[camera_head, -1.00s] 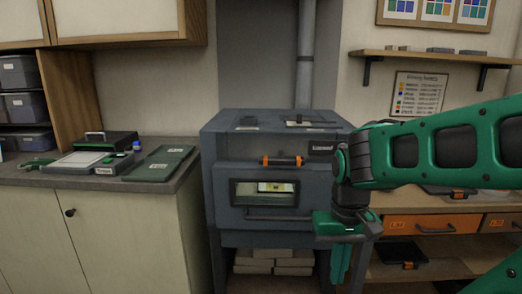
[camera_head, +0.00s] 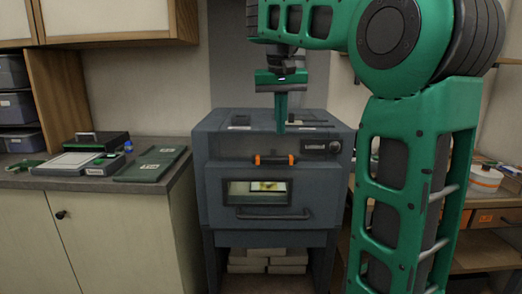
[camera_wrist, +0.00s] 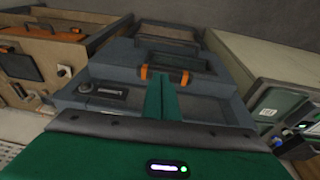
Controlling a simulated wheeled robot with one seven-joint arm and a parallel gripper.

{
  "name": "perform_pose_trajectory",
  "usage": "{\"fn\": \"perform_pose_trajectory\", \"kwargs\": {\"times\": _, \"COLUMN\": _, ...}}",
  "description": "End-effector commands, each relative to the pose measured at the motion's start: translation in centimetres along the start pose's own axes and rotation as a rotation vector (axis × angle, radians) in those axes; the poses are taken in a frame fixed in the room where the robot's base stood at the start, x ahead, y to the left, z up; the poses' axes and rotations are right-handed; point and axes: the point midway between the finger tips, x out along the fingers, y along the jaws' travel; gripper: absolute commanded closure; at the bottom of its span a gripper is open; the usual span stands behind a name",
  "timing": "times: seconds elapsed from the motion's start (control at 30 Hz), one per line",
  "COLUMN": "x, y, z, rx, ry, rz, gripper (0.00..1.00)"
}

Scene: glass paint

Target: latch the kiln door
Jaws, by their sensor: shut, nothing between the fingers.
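The kiln (camera_head: 213,170) is a dark grey-blue box on a stand. Its door (camera_head: 225,215), with a small lit window and a dark bar handle (camera_head: 272,215), looks closed. The latch (camera_head: 273,160), a dark bar with orange ends, lies level above the window. It also shows in the wrist view (camera_wrist: 165,77), just past my fingertips. My gripper (camera_head: 281,130) points down, fingers together and empty. In the head view its tips stand a little above the latch, in front of the kiln's top; I cannot tell the depth gap. The wrist view shows the shut fingers (camera_wrist: 161,82) too.
A counter (camera_head: 80,178) at left holds a dark green board (camera_head: 152,164) and a tray-like box (camera_head: 72,162). A wooden bench with orange drawers (camera_head: 495,218) stands at right, partly behind my arm. Pale bricks (camera_head: 268,260) lie under the kiln.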

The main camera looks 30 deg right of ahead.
Motion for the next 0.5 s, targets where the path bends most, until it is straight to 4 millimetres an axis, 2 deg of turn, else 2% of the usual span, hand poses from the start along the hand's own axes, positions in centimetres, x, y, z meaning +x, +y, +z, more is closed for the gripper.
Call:
{"fn": "perform_pose_trajectory", "kwargs": {"times": 0.03, "x": -1.0, "y": -1.5, "z": -1.1, "rx": 0.000, "ry": 0.016, "rz": -0.010, "gripper": 1.00}}
{"fn": "perform_pose_trajectory", "kwargs": {"times": 0.2, "x": -3.2, "y": -4.2, "z": -2.8, "rx": 0.006, "ry": 0.047, "rz": -0.036, "gripper": 1.00}}
{"fn": "perform_pose_trajectory", "kwargs": {"times": 0.33, "x": -3.7, "y": -4.8, "z": -3.2, "rx": 0.009, "ry": 0.056, "rz": -0.044, "gripper": 1.00}}
{"fn": "perform_pose_trajectory", "kwargs": {"times": 0.5, "x": -3.2, "y": -4.6, "z": -3.3, "rx": 0.009, "ry": 0.054, "rz": -0.042, "gripper": 1.00}}
